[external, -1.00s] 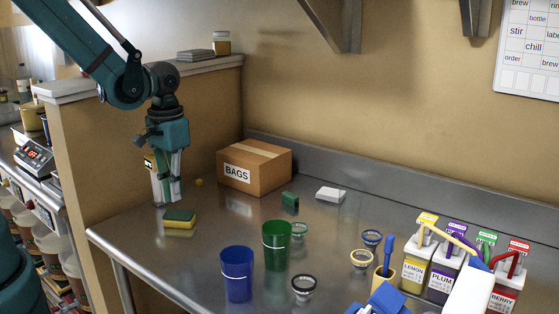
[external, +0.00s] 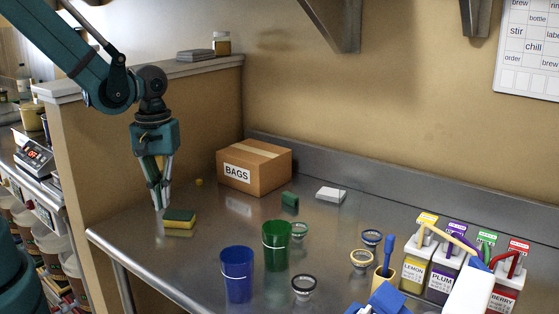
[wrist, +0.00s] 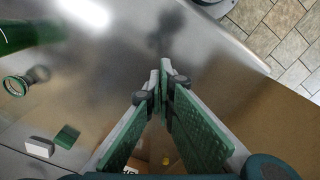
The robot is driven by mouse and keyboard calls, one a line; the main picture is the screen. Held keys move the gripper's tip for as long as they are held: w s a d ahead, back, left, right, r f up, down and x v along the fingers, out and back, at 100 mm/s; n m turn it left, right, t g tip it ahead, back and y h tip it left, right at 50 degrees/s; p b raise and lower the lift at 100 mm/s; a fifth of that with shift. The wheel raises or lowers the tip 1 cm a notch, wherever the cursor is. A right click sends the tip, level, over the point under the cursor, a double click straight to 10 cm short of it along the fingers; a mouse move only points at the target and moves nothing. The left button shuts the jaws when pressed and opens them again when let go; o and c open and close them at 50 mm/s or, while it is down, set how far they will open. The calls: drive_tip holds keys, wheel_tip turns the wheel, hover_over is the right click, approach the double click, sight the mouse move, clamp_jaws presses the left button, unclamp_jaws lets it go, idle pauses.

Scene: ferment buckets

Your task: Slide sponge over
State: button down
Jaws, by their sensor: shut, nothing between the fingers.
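The sponge (external: 179,219), yellow below with a dark green top, lies flat on the steel table near its left end in the external view. My gripper (external: 162,207) points down just left of the sponge, with its fingertips low near the table. I cannot tell whether the tips touch the sponge's left end. In the wrist view my gripper's fingers (wrist: 162,70) come together at the tips with nothing between them. I cannot make out the sponge in the wrist view.
A cardboard BAGS box (external: 254,167) stands against the back wall. A blue bucket (external: 237,273) and green bucket (external: 276,246) stand right of the sponge, toward the front. A green block (external: 290,201) and white block (external: 331,195) lie farther right. Bare steel surrounds the sponge.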

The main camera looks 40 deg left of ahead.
sight(179, 216)
drive_tip(key=shift+f, duration=0.2)
drive_tip(key=shift+f+b, duration=0.8)
drive_tip(key=shift+f, duration=4.05)
drive_tip(key=shift+w+a, duration=0.5)
drive_tip(key=shift+w, duration=0.4)
drive_tip(key=shift+w+a, duration=0.5)
drive_tip(key=shift+w, duration=0.35)
drive_tip(key=shift+w, duration=0.1)
drive_tip(key=w+a, duration=0.1)
drive_tip(key=w+b, duration=0.1)
drive_tip(key=w, duration=0.1)
drive_tip(key=w+a, duration=0.1)
drive_tip(key=shift+w+a, duration=0.15)
drive_tip(key=shift+a, duration=0.15)
